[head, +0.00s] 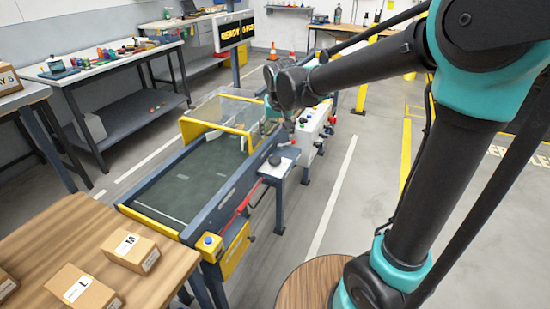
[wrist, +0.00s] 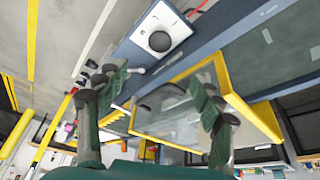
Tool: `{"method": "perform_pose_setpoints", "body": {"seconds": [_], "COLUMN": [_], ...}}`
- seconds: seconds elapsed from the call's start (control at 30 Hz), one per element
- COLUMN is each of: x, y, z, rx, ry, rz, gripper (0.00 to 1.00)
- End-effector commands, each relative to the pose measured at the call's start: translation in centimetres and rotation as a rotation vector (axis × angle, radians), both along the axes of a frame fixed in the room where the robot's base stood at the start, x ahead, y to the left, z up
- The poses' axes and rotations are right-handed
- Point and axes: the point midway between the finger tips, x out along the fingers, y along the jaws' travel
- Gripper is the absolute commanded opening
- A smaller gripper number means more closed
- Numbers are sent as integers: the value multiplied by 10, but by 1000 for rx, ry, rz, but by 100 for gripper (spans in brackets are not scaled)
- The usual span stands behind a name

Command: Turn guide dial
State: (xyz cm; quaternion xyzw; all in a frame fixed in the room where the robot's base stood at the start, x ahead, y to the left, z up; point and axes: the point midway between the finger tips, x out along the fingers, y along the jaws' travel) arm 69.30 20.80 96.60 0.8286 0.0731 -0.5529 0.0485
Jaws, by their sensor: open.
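A round black dial (head: 275,160) sits on a pale plate beside the conveyor in the head view; I take it as the guide dial. In the wrist view a black dial (wrist: 159,41) on a white plate shows at upper middle, beyond my fingertips. My gripper (wrist: 160,84) is open, its two green-grey fingers spread wide, with nothing held between them. The fingers are apart from the dial. In the head view my arm hides most of the gripper, which is above the conveyor's side, farther back than the dial. The dial's marking cannot be read.
The conveyor (head: 180,182) has a clear yellow-framed guard (head: 224,111), also in the wrist view (wrist: 238,88). A white control box (head: 312,126) stands behind the dial. A wooden table (head: 60,235) with boxes is at front left. Floor right of the conveyor is clear.

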Motion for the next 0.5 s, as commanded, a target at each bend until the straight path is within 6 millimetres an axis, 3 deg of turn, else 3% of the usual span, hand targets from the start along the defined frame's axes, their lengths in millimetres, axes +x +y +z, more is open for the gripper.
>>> {"method": "perform_pose_setpoints", "body": {"seconds": [0.5], "x": [32], "y": [6], "z": [-78], "rx": [-1], "ry": [1], "rz": [2], "gripper": [67]}}
